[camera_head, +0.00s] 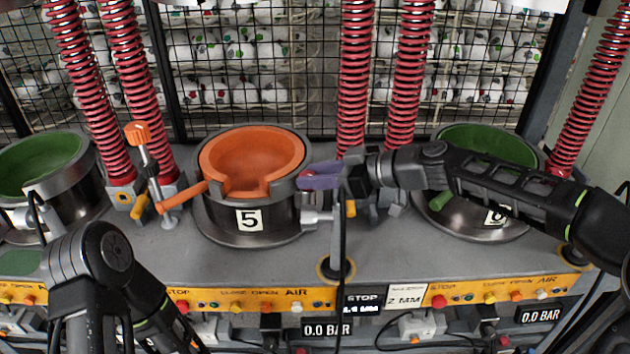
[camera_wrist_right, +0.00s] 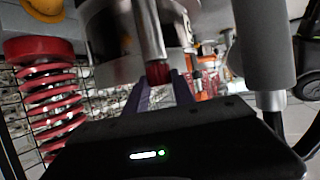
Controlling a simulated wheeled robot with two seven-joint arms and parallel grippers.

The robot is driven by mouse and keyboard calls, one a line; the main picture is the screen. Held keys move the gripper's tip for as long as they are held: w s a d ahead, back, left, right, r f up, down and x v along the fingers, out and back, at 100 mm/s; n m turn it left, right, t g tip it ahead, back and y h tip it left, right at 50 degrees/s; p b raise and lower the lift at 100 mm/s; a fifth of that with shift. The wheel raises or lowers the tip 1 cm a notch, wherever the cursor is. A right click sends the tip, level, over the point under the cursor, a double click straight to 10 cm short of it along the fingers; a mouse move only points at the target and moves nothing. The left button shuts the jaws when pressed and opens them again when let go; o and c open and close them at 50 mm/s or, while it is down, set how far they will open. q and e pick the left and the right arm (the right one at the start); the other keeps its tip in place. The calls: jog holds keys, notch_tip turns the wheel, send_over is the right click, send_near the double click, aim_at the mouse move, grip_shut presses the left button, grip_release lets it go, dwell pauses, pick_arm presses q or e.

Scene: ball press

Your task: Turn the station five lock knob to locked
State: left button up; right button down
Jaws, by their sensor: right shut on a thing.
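Station five is the steel pot (camera_head: 250,222) with the orange bowl inside and a "5" label, in the middle of the head view. My right gripper (camera_head: 318,178) reaches in from the right, its purple fingers at the pot's right rim. In the right wrist view, the purple fingers (camera_wrist_right: 160,92) are shut on the red lock knob (camera_wrist_right: 157,72), which sits at the end of a grey metal shaft. The fingers mostly cover the knob in the head view, and its turn angle cannot be told. Only links of my left arm show at lower left; its gripper is out of view.
An orange-tipped lever (camera_head: 138,134) stands left of station five. Station six (camera_head: 470,212) lies under my right forearm. Red springs (camera_head: 356,80) rise behind the pots. A yellow button panel (camera_head: 250,302) runs along the front edge.

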jog(key=c, duration=1.1)
grip_release()
jog(key=shift+o, duration=0.2)
jog(key=b+v, duration=0.2)
jog(key=v, duration=0.5)
jog(key=shift+s+d+r, duration=0.15)
jog(key=shift+d+r, duration=0.05)
jog(key=shift+d, duration=0.1)
